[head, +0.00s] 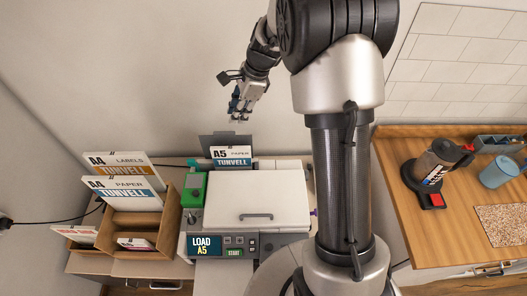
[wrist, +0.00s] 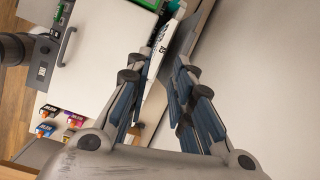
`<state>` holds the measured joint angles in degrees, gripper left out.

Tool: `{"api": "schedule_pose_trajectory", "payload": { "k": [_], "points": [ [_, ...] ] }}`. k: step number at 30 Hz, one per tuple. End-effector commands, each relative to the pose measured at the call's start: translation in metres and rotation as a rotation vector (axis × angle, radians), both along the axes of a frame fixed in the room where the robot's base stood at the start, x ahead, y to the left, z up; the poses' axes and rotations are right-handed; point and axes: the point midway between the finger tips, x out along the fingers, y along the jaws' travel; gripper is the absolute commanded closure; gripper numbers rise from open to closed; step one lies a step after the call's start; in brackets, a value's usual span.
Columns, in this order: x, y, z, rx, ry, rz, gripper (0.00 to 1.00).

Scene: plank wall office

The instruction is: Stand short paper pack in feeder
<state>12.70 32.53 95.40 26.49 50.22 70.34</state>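The short paper pack (head: 231,156), white with a teal band and marked A5 TUNVELL, stands upright in the feeder at the back of the printer, against the dark feeder plate (head: 213,141). My gripper (head: 237,117) is above the pack and apart from it in the head view. In the wrist view my gripper (wrist: 161,62) has its fingers spread with nothing held between them. The pack (wrist: 163,42) shows beyond the fingertips, seen nearly edge-on beside the grey feeder plate (wrist: 196,30). The pack's lower edge is hidden.
The printer (head: 270,200) has a screen (head: 204,246) reading LOAD A5. A cardboard organizer (head: 170,217) at left holds A4 packs (head: 120,187) and smaller packs. A green device (head: 193,190) sits beside the feeder. A wooden counter (head: 455,225) at right carries a coffee maker and blue mug.

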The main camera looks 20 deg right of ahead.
Motion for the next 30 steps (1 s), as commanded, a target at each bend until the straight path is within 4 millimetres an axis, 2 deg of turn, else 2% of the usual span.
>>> {"api": "schedule_pose_trajectory", "payload": {
  "k": [1, 6, 9, 12, 16, 21, 25, 30],
  "points": [
    [-0.014, 0.007, 0.027, -0.034, -0.044, 0.089, 0.79],
    [-0.078, 0.024, 0.094, -0.173, -0.177, 0.445, 0.79],
    [-0.120, 0.032, 0.123, -0.260, -0.248, 0.653, 0.79],
    [-0.164, 0.037, 0.143, -0.351, -0.311, 0.860, 0.79],
    [-0.222, 0.039, 0.157, -0.473, -0.379, 1.124, 0.79],
    [-0.281, 0.036, 0.156, -0.617, -0.437, 1.418, 0.79],
    [-0.307, 0.033, 0.149, -0.687, -0.455, 1.559, 0.79],
    [-0.318, 0.031, 0.145, -0.722, -0.460, 1.629, 0.79]
  ]
}}
